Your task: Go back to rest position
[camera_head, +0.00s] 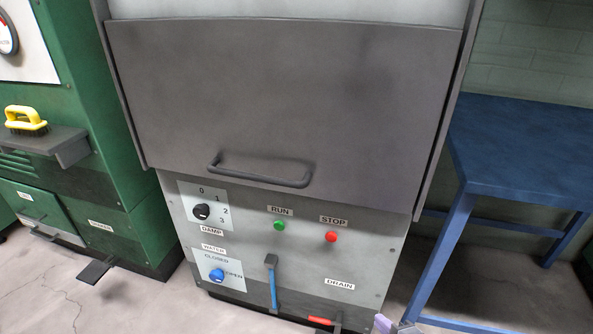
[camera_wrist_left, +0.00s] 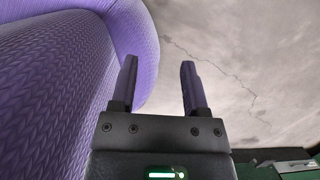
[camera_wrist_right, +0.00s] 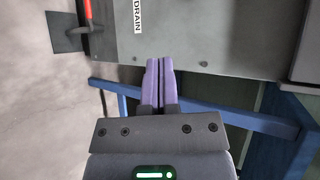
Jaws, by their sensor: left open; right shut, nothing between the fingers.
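My right gripper (camera_head: 393,325) shows only its tip at the bottom edge of the head view, low in front of the machine's lower right. In the right wrist view the right gripper (camera_wrist_right: 160,82) has its two purple fingers pressed together with nothing between them. The left gripper is outside the head view. In the left wrist view the left gripper (camera_wrist_left: 157,85) has its fingers wide apart and empty. It points over bare floor, beside a purple knitted-textured surface that I take to be my own body.
A grey machine (camera_head: 360,255) with a closed door (camera_head: 300,100) stands ahead. Its red-handled drain lever (camera_head: 320,321) is near the right gripper. A blue table (camera_head: 520,150) stands right. A green cabinet (camera_head: 110,120) with a yellow brush (camera_head: 25,119) on its shelf stands left.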

